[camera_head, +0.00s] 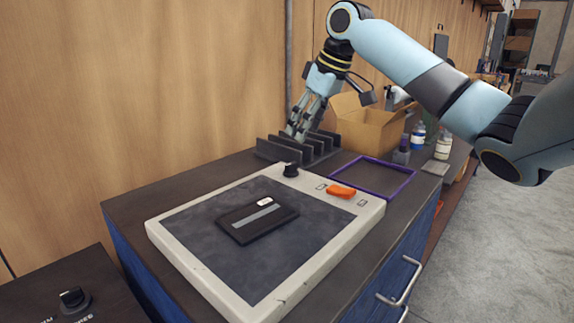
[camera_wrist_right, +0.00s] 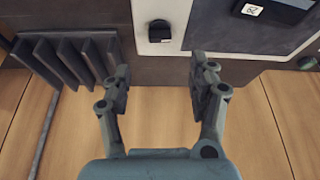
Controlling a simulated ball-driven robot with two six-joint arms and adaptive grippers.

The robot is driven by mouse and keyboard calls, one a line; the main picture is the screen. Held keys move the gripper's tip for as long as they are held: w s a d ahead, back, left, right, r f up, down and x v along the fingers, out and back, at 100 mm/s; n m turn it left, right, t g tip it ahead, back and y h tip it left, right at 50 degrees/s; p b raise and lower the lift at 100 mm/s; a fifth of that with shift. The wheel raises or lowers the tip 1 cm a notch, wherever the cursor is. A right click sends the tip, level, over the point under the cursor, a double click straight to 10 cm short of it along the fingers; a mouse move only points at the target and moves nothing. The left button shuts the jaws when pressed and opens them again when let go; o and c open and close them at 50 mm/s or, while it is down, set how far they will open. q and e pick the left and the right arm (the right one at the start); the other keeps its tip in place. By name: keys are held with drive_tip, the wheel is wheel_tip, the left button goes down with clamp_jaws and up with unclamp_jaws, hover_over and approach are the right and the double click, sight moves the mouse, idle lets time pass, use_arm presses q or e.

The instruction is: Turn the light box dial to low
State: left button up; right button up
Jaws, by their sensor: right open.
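The light box (camera_head: 170,244) is a pale-framed panel with a dark top, lying on the cabinet. Its small black dial (camera_head: 290,170) sits at the far corner of the frame. In the wrist view the dial (camera_wrist_right: 160,31) is beyond the fingertips, roughly centred between them. I cannot read its setting. My right gripper (camera_head: 297,133) points down over the grey rack, behind the dial and apart from it. In the wrist view the right gripper (camera_wrist_right: 162,68) is open, with nothing between its fingers. My left gripper is out of view.
A grey slotted rack (camera_head: 300,148) stands just behind the dial. An orange switch (camera_head: 341,191) is on the frame and a black cartridge (camera_head: 256,219) lies on the panel. A purple frame (camera_head: 372,177), cardboard box (camera_head: 370,128) and bottles (camera_head: 418,135) are at right. Another knob (camera_head: 73,298) is lower left.

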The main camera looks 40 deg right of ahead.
sight(291, 163)
drive_tip(key=x, duration=0.5)
drive_tip(key=shift+a, duration=0.15)
drive_tip(key=x, duration=0.4)
drive_tip(key=shift+p, duration=0.4)
drive_tip(key=shift+w+f, duration=0.1)
drive_tip(key=shift+f, duration=0.25)
drive_tip(key=shift+w+f, duration=0.1)
drive_tip(key=shift+f, duration=0.1)
drive_tip(key=shift+c, duration=1)
drive_tip(key=c, duration=1)
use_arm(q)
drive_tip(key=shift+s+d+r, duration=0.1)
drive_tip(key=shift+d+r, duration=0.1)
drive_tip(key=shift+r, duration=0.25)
use_arm(e)
drive_tip(key=shift+o, duration=0.2)
